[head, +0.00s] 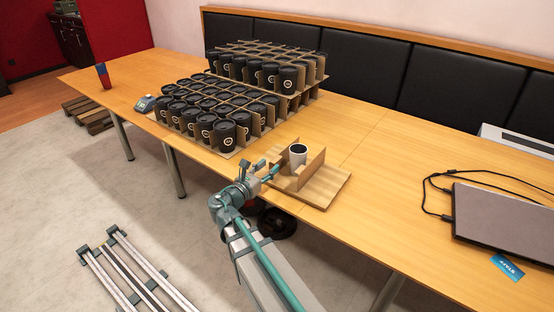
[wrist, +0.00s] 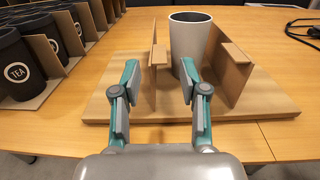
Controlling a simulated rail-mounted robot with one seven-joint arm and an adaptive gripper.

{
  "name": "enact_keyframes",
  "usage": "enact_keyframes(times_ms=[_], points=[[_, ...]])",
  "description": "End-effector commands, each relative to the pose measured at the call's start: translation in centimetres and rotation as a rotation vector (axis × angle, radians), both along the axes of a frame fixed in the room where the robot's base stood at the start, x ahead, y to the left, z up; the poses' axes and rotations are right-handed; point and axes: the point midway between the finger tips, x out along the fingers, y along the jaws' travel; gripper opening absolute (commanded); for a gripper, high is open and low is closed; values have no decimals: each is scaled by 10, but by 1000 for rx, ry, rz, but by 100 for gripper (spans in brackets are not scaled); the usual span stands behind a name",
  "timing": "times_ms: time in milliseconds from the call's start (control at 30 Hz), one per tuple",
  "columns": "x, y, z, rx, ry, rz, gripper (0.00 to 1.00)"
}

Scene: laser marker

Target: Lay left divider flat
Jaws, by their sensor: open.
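A wooden board (wrist: 255,100) lies on the table and bears a grey cup (wrist: 190,42) with a dark inside, upright between two brown dividers. The left divider (wrist: 158,65) stands upright left of the cup, seen nearly edge-on, with a small tab facing me. The right divider (wrist: 231,75) stands upright right of the cup; it also shows in the head view (head: 312,168). My gripper (wrist: 158,75) is open and empty, at the board's near side. In the wrist picture its fingers lie on either side of the left divider; I cannot tell if they touch it.
Cardboard trays of black lidded cups (head: 225,128) stand close on the left, with a second tier (head: 285,72) behind. A laptop (head: 500,228) with a black cable (head: 440,182) lies at the right. Bare table lies between board and laptop.

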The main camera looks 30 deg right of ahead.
Motion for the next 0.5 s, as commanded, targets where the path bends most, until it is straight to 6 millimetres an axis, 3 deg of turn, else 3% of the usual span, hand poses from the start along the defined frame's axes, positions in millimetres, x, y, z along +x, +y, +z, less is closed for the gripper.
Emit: enact_keyframes(times_ms=[233, 500], points=[[21, -38, 0, 0, 0, -3, 43], [30, -56, 0, 0, -1, 0, 43]])
